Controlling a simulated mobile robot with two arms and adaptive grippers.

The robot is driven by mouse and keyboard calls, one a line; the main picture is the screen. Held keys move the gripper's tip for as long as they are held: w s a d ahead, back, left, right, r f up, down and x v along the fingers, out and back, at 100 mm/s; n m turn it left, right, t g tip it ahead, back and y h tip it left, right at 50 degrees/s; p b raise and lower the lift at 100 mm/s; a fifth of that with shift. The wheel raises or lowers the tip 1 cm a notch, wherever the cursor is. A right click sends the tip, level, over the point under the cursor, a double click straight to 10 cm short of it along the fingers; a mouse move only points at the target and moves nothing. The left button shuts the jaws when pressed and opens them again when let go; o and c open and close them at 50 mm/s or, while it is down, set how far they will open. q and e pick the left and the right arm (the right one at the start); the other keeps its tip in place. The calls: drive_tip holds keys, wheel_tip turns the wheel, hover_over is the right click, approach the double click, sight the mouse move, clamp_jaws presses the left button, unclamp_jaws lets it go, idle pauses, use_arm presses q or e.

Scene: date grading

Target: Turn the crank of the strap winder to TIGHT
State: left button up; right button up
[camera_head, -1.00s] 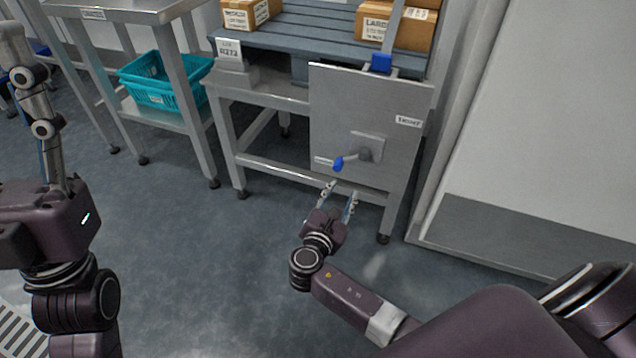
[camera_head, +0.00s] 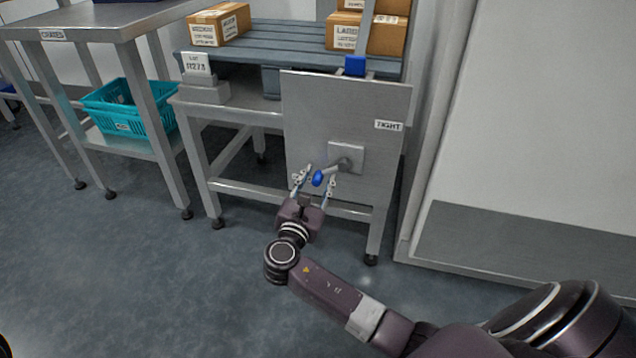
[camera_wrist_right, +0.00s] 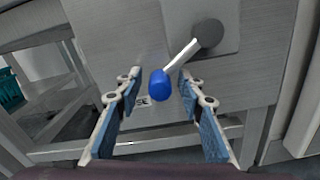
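The strap winder is a grey metal panel (camera_head: 305,115) on the front of the steel stand. Its crank (camera_head: 336,169) comes out of a square plate and points left and slightly down, ending in a blue knob (camera_head: 318,179). A TIGHT label (camera_head: 388,126) sits at the panel's upper right. My right gripper (camera_head: 319,174) is open, with its fingertips to either side of the blue knob. In the right wrist view the blue knob (camera_wrist_right: 160,85) lies between the open fingers, which do not appear to touch it. My left gripper is out of view.
Cardboard boxes (camera_head: 219,25) stand on a grey slatted pallet (camera_head: 270,42) above the panel. A blue buckle (camera_head: 355,66) sits on the strap at the panel's top edge. A teal crate (camera_head: 115,110) is on a shelf at left. The floor in front is clear.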

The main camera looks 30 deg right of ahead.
drive_tip(key=shift+w+d, duration=0.15)
drive_tip(key=shift+d, duration=0.05)
clamp_jaws()
drive_tip(key=shift+w, duration=0.1)
idle(0.4)
